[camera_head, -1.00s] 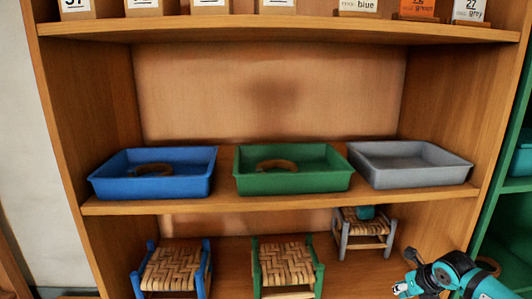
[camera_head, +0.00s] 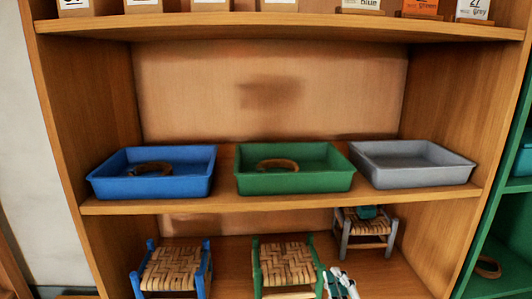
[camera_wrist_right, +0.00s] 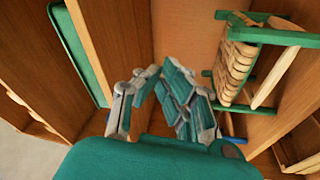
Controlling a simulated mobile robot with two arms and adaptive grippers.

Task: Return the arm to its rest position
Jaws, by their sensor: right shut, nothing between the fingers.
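My right gripper (camera_head: 340,284) shows at the bottom edge of the head view, in front of the lower shelf, just right of the green-framed stool (camera_head: 286,264). In the right wrist view the right gripper (camera_wrist_right: 161,72) has its fingertips close together, shut and empty. A green-framed stool with a woven seat (camera_wrist_right: 238,66) is to the right of the fingers there, apart from them. My left gripper is in neither view.
The middle shelf holds a blue tray (camera_head: 155,187) and a green tray (camera_head: 294,183), each with a bark ring, and an empty grey tray (camera_head: 418,176). A blue-framed stool (camera_head: 172,269) and a grey-framed stool (camera_head: 366,231) stand below. Wooden side walls bound the shelves.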

